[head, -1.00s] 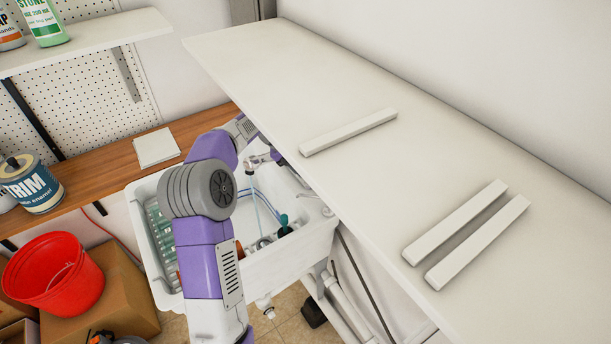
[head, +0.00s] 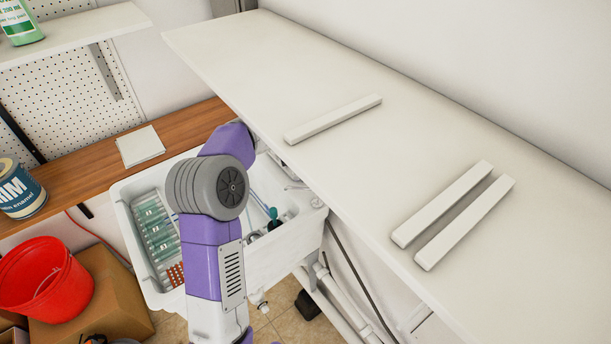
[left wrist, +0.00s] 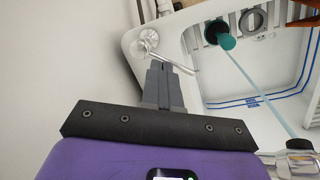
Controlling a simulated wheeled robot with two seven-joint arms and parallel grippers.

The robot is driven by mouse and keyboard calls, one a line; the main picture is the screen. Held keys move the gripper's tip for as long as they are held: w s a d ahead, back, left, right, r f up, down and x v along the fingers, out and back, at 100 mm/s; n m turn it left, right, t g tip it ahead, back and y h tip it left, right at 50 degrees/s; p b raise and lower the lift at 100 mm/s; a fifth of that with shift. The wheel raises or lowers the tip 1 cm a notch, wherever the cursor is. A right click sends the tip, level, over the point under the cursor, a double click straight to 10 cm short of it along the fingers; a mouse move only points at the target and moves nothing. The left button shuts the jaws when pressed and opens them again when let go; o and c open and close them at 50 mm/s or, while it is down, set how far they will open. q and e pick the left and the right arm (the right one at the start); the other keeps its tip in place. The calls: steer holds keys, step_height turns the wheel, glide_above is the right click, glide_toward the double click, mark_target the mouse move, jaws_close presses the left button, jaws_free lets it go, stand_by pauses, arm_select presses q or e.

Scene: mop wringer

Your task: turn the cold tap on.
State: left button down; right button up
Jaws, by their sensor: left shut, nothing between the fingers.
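The white sink basin (head: 262,240) stands below the shelf; in the left wrist view its inside (left wrist: 255,70) shows at right. A thin chrome lever (left wrist: 178,63) with a clear round piece (left wrist: 147,38) sits near the sink's corner. Another chrome fitting (left wrist: 300,150) shows at lower right. No hot or cold mark is readable, so I cannot tell which belongs to the cold tap. My left gripper (left wrist: 158,62) is shut and empty, its tips close to the chrome lever; contact cannot be told. In the head view it is hidden behind my arm and the shelf. My right gripper is out of view.
A long white shelf (head: 330,60) with loose white bars (head: 440,205) overhangs the sink's right side. A teal-headed tool (left wrist: 225,40) and a green bottle rack (head: 155,232) are in the sink. A red bucket (head: 40,280) stands on a box at left.

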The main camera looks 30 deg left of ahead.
arm_select(q)
steer(key=w+d+r+t+y+b, duration=0.1)
steer(key=w+d+r+y+b, duration=0.1)
steer(key=d+y, duration=0.55)
steer(key=a+f, duration=0.2)
steer(key=w+a+f+y, duration=0.1)
steer(key=a+f, duration=0.2)
steer(key=a+f+y, duration=0.1)
steer(key=a+f, duration=0.1)
steer(key=a, duration=0.1)
steer(key=shift+w+a+f+b, duration=0.1)
steer(key=shift+w+f+b, duration=0.1)
steer(key=shift+w+b, duration=0.15)
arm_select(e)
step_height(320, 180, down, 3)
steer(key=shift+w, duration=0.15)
arm_select(q)
steer(key=shift+s, duration=0.1)
